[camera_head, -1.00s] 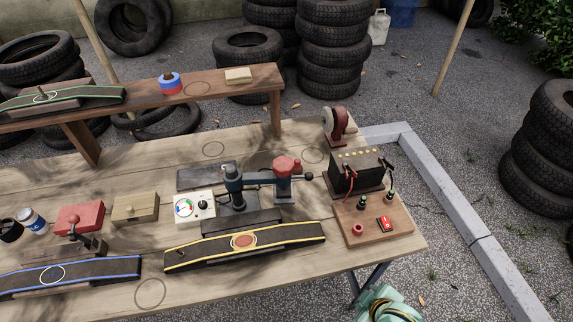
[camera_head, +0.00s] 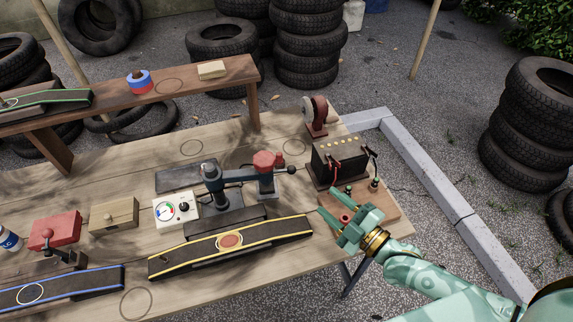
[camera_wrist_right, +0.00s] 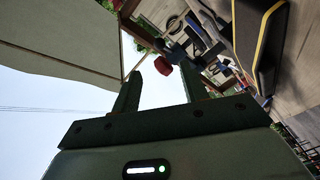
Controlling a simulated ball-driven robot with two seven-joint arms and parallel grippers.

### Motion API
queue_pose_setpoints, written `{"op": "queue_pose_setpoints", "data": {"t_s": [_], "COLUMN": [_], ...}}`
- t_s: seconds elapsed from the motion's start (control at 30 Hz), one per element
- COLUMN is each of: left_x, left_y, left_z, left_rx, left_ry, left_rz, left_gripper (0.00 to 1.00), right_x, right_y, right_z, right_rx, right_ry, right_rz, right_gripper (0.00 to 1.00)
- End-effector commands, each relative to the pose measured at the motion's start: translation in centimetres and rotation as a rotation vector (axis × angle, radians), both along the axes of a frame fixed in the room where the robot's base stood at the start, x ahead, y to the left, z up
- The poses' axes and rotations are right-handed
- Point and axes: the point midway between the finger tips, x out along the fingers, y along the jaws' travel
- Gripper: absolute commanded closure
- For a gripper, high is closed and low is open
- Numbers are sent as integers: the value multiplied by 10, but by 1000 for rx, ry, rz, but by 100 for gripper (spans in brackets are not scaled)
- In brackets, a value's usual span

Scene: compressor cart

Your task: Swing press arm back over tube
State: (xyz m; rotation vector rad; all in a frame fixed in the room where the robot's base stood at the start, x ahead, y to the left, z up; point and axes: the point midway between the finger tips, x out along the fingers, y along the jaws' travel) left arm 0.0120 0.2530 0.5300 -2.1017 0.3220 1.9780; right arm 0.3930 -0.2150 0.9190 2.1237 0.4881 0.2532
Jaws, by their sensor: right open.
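The press arm (camera_head: 240,176) is a dark blue-grey bar on a post in the middle of the table. It reaches right to a red head (camera_head: 265,160) with a black ball-tipped handle (camera_head: 291,171), behind and to the right of the tube. The tube (camera_head: 230,240) is a dark strip with yellow edges and an orange round patch, lying in front of the press. My right gripper (camera_head: 341,224) is open and empty, over the wooden board at the table's right end, apart from the press. In the right wrist view its two fingers (camera_wrist_right: 160,95) are spread. My left gripper is out of view.
A black battery box (camera_head: 338,160) with clamps stands right of the press, close to my right gripper. A gauge box (camera_head: 177,210) stands left of it. A blue-edged strip (camera_head: 100,281) lies front left. A shelf (camera_head: 190,92) runs along the back.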

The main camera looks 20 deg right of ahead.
Motion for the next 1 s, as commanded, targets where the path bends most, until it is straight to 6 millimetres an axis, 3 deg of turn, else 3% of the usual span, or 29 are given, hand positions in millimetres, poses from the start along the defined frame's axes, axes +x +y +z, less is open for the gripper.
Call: {"op": "queue_pose_setpoints", "data": {"t_s": [0.17, 0.6, 0.8, 1.0], "left_x": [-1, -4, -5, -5], "left_y": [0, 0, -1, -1], "left_z": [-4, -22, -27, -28], "left_rx": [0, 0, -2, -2], "left_ry": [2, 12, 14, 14], "left_rz": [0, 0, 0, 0], "left_gripper": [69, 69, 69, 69], "right_x": [21, 117, 140, 146], "right_y": [9, 56, 67, 70], "right_z": [1, -1, -1, 1], "right_rx": [2, 2, 2, 1], "right_ry": [-9, -6, -4, -4], "right_rz": [-3, -1, -1, -1], "right_gripper": [56, 56, 56, 56]}}
